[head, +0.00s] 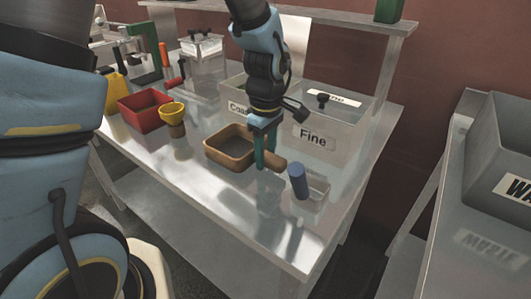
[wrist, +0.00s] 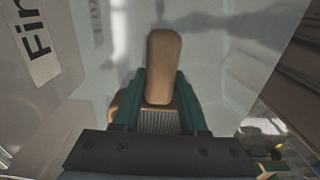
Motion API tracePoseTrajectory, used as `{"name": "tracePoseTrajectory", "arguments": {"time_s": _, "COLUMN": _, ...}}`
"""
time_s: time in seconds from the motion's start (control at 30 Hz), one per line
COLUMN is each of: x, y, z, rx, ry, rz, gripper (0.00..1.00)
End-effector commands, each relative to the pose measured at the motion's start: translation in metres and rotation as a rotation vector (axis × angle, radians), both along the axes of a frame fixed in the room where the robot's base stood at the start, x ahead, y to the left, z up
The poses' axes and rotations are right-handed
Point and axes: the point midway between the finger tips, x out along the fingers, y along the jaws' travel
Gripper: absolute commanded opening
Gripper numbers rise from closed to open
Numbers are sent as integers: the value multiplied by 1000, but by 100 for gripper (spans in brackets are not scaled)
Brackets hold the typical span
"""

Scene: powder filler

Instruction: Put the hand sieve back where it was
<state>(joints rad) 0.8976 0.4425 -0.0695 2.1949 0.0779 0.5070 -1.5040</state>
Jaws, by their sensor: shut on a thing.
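The hand sieve (head: 231,147) is a square wooden frame with a dark mesh and a stubby wooden handle. It is at the middle of the metal table in the head view, in front of the bin marked Coarse. My gripper (head: 266,158) points down and is shut on the sieve's handle. In the wrist view the rounded handle (wrist: 164,65) sticks out beyond the green fingers of my gripper (wrist: 160,100). Most of the sieve frame is hidden there. I cannot tell whether the sieve touches the table.
The Fine bin (head: 315,135) stands just behind and right of my gripper. A blue cylinder (head: 298,181) with a clear scoop-like part lies to the right. A yellow funnel-like cup (head: 172,113) and a red tray (head: 145,112) are left. The table's front (head: 240,225) is clear.

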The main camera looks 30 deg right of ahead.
Motion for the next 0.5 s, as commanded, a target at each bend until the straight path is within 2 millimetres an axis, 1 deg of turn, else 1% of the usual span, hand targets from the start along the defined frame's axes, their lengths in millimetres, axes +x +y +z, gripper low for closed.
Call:
{"name": "tracePoseTrajectory", "arguments": {"time_s": 0.1, "x": 0, "y": 0, "z": -4, "rx": -2, "ry": -1, "rz": 0, "gripper": 0}}
{"name": "tracePoseTrajectory", "arguments": {"time_s": 0.3, "x": 0, "y": -1, "z": -5, "rx": -2, "ry": -1, "rz": 0, "gripper": 0}}
{"name": "tracePoseTrajectory", "arguments": {"time_s": 0.4, "x": 0, "y": 0, "z": -8, "rx": -2, "ry": -1, "rz": 0, "gripper": 0}}
{"name": "tracePoseTrajectory", "arguments": {"time_s": 0.43, "x": 0, "y": 0, "z": -8, "rx": -2, "ry": -1, "rz": 0, "gripper": 43}}
{"name": "tracePoseTrajectory", "arguments": {"time_s": 0.5, "x": 0, "y": 0, "z": -7, "rx": -2, "ry": -1, "rz": 0, "gripper": 51}}
